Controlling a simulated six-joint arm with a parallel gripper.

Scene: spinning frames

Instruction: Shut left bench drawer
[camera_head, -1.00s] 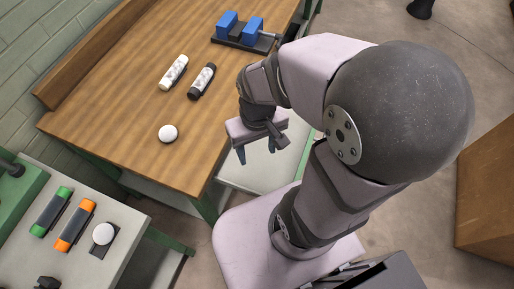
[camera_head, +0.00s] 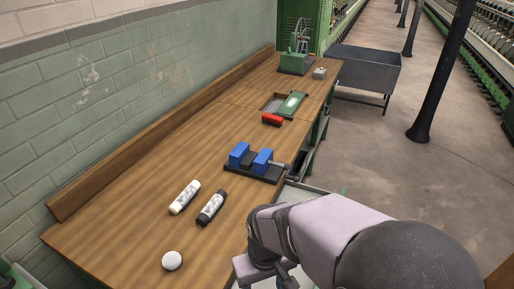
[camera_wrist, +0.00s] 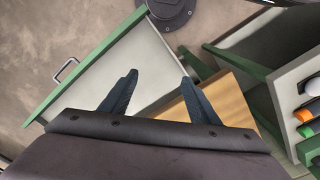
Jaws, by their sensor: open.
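The left bench drawer stands pulled out; its pale grey interior (camera_wrist: 125,65) fills the middle of the wrist view. Its green front (camera_wrist: 85,65) runs diagonally at the left, with a metal handle (camera_wrist: 66,70) on the outside. In the head view a part of the pale drawer (camera_head: 296,194) shows beside the wooden bench (camera_head: 130,225), partly hidden by my arm. My gripper (camera_wrist: 158,88) is open and empty, its two dark fingers appearing over the drawer in the wrist view.
On the bench are a blue-jawed vise (camera_head: 252,163), a white bottle (camera_head: 185,197), a dark bottle (camera_head: 211,208), a white puck (camera_head: 172,260) and a red object (camera_head: 272,119). A grey cart (camera_head: 362,72) and dark pillar (camera_head: 440,85) stand beyond. Floor at the right is open.

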